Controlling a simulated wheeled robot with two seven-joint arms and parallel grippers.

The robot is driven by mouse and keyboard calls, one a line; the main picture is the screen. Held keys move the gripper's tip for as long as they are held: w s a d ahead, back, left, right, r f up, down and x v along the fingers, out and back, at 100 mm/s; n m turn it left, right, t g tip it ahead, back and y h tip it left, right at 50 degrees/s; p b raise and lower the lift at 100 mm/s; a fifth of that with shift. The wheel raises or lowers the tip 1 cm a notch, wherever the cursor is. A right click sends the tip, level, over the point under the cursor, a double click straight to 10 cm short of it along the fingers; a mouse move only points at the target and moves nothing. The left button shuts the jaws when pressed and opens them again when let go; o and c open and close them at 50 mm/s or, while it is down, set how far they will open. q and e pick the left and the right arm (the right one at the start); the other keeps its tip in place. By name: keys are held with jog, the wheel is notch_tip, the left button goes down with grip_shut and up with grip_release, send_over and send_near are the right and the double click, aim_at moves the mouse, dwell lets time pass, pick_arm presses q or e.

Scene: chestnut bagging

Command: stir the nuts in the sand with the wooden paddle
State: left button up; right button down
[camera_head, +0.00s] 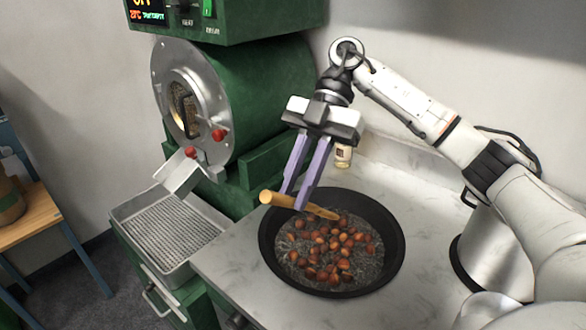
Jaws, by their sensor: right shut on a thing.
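My right gripper (297,204) is shut on the wooden paddle (272,198) above the back left rim of a black pan (394,222). The paddle's handle end sticks out to the left of the fingers, and its other end reaches right, over the back of the pan. I cannot tell whether its tip touches the sand. The pan holds dark sand (300,232) with several reddish-brown nuts (330,245) gathered mostly in the middle. My left gripper is not in view.
A green roaster (262,95) with a round metal front stands at the back left. A perforated metal tray (165,235) sits below its chute (185,172). A steel pot (490,262) stands right of the pan, and a small jar (343,156) behind it. The marble counter (225,262) is clear front left.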

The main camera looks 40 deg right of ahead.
jog(key=shift+w+d+r+m+t, duration=0.3)
jog(key=shift+d+m+t, duration=0.15)
jog(key=shift+m, duration=0.25)
jog(key=shift+f, duration=0.15)
notch_tip(320, 180, down, 12)
jog(key=shift+r+b, duration=0.25)
jog(key=shift+b, duration=0.05)
